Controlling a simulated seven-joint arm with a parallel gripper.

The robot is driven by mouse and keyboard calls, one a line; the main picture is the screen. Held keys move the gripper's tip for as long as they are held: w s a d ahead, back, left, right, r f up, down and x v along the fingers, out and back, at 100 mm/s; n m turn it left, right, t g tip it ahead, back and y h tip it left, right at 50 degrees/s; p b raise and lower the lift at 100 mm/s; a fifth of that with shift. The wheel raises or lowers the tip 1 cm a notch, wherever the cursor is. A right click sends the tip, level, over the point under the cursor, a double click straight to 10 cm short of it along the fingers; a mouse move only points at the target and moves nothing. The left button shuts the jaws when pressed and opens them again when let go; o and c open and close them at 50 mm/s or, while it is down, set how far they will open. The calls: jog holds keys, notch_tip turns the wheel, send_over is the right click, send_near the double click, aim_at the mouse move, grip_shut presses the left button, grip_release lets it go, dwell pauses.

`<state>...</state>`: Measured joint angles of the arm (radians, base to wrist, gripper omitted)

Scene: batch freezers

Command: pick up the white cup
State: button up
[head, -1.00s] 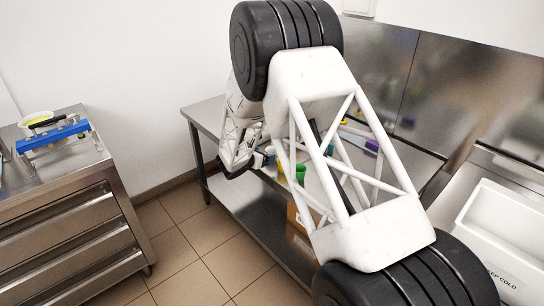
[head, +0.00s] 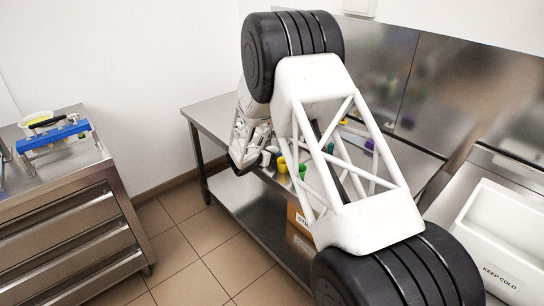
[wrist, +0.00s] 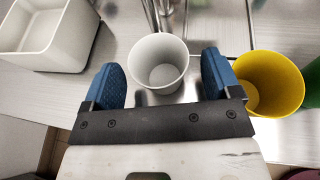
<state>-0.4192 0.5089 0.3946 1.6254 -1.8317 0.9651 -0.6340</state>
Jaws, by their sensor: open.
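The white cup (wrist: 158,62) stands upright on the steel table in the wrist view, its open mouth facing my camera. My gripper (wrist: 162,68) is open, with one blue-padded finger to the left of the cup and one to the right. Gaps show between the cup and both pads. The lower part of the cup is hidden by the gripper's dark crossbar or by its own rim. In the head view my arm covers much of this spot, and I cannot make out the cup clearly.
A yellow cup (wrist: 268,82) stands close to the right finger, with a green one (wrist: 313,80) beyond it. A pale square container (wrist: 48,32) is at the upper left. In the head view a steel drawer unit (head: 75,210) is at left and a white bin (head: 505,235) at right.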

jog(key=shift+x, duration=1)
jog(key=shift+c, duration=0.3)
jog(key=c, duration=0.9)
